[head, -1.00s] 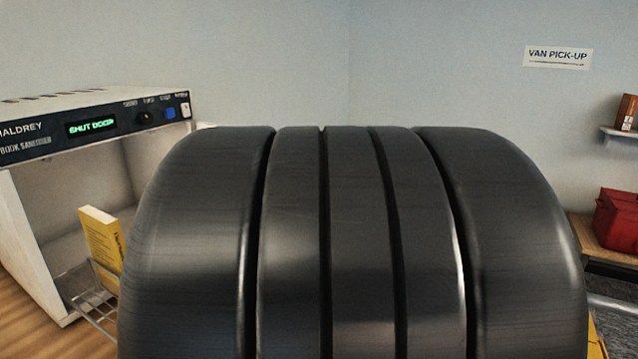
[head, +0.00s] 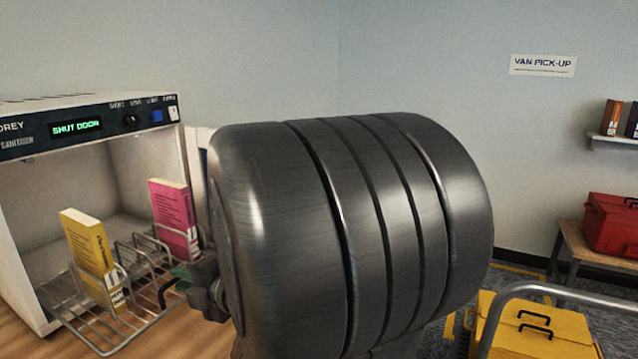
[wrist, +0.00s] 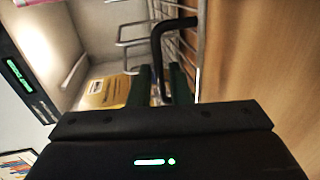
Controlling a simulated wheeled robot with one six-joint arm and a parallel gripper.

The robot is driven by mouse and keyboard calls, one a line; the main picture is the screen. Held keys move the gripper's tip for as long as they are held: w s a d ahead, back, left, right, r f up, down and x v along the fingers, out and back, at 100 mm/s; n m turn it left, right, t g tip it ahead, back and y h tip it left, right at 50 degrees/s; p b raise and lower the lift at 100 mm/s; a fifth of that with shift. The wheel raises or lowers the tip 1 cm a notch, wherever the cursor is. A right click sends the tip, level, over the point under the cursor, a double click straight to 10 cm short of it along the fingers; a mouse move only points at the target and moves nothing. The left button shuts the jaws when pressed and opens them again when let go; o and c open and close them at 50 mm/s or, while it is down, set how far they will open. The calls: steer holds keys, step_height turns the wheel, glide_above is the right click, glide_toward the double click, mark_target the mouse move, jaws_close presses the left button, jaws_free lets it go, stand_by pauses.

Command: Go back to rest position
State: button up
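My gripper (head: 182,278) is at the front of the wire rack, partly hidden behind my thick dark arm link in the head view. In the wrist view its two green fingers (wrist: 163,88) stand slightly apart. The rack's black handle (wrist: 157,60) runs between them, with a narrow gap showing. The handle (head: 165,290) also shows in the head view beside the fingers. I cannot tell whether the fingers touch it.
The wire rack (head: 140,318) sticks out of the open sanitiser (head: 90,150), holding a yellow book (head: 88,255) and a pink book (head: 172,215). The display reads "SHUT DOOR". A yellow crate (head: 540,325), a metal rail and a red box (head: 612,225) are at right.

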steer(key=shift+x, duration=1.2)
steer(key=shift+d, duration=0.1)
steer(key=p+v, duration=0.1)
steer(key=v, duration=0.4)
steer(key=shift+d+r, duration=0.1)
steer(key=shift+r, duration=0.05)
steer(key=shift+p+v, duration=1.1)
steer(key=shift+v, duration=2.4)
steer(key=b, duration=0.2)
glide_toward(172, 290)
steer(key=shift+w+a+r, duration=0.1)
steer(key=shift+a+r, duration=0.1)
steer(key=shift+r, duration=0.5)
steer(key=shift+w+a+r, duration=0.1)
steer(key=shift+a+r, duration=0.1)
steer(key=shift+r, duration=0.5)
steer(key=b+x, duration=0.2)
steer(key=x, duration=0.7)
steer(key=shift+r, duration=0.15)
steer(key=shift+x, duration=0.8)
steer(key=shift+r, duration=0.3)
